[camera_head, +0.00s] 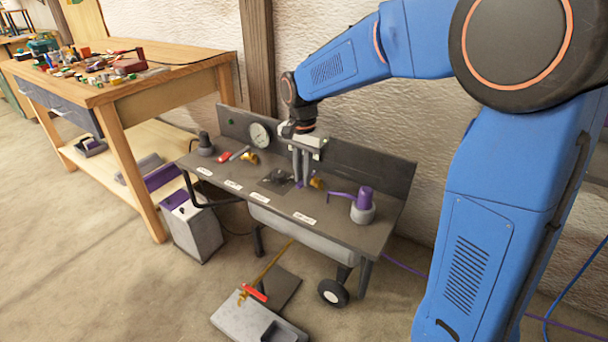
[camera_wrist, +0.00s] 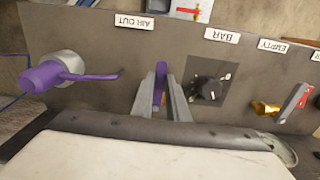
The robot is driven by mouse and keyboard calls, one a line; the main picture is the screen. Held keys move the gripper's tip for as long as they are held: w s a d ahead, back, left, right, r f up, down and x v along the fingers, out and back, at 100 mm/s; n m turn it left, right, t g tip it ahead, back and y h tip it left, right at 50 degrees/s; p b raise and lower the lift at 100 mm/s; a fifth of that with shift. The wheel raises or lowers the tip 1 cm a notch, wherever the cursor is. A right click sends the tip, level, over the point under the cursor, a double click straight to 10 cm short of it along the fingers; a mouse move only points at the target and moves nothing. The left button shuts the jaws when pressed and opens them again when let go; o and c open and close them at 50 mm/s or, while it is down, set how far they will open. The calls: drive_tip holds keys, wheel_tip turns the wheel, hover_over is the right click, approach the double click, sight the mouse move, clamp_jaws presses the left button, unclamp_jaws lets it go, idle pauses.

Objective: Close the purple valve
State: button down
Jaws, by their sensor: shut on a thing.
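My gripper (camera_head: 300,183) reaches down onto the grey workbench top (camera_head: 235,172), its two fingers pointing at the bench. In the wrist view, my gripper (camera_wrist: 159,98) has a finger on each side of a purple valve handle (camera_wrist: 159,82), closed on it. In the head view only a little of that purple shows at the fingertips, and a brass fitting (camera_head: 317,183) is just right of them. The "AIR OUT" label (camera_wrist: 143,24) is near the held handle. To one side stands a purple-topped knob (camera_wrist: 45,76) on a grey base, with a thin purple arm reaching towards my fingers.
A gauge (camera_head: 259,135) stands on the bench's back panel. A dark square plate (camera_wrist: 208,88) with a small fitting is beside my fingers. A red-ended grey lever (camera_head: 238,153) lies farther left. A cluttered wooden table (camera_head: 150,100) stands at the left.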

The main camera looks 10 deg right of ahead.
idle(0.3)
drive_tip(key=c, duration=1.7)
unclamp_jaws()
drive_tip(key=shift+r, duration=0.1)
wheel_tip(320, 180, up, 17)
drive_tip(key=shift+r, duration=0.15)
drive_tip(key=s+d+f+n+t, duration=0.1)
drive_tip(key=s+d+f+n, duration=0.1)
drive_tip(key=s+d, duration=0.45)
drive_tip(key=s+d+f+n+t, duration=0.1)
drive_tip(key=s+d+n, duration=0.2)
drive_tip(key=s, duration=0.7)
drive_tip(key=s+d+f+n+t, duration=0.1)
drive_tip(key=s+f, duration=0.2)
drive_tip(key=s, duration=0.1)
drive_tip(key=s+d+f+n+t, duration=0.1)
drive_tip(key=s+d+f, duration=0.1)
drive_tip(key=s+f, duration=0.2)
drive_tip(key=s+d+f+n, duration=0.1)
drive_tip(key=s+f+n, duration=0.1)
drive_tip(key=s, duration=0.3)
drive_tip(key=shift+s+d+f+t, duration=0.1)
drive_tip(key=shift+s+f+t, duration=0.1)
drive_tip(key=shift+f, duration=0.25)
drive_tip(key=shift+s+d+f+t, duration=0.1)
drive_tip(key=shift+f+t, duration=0.1)
drive_tip(key=shift+f, duration=0.2)
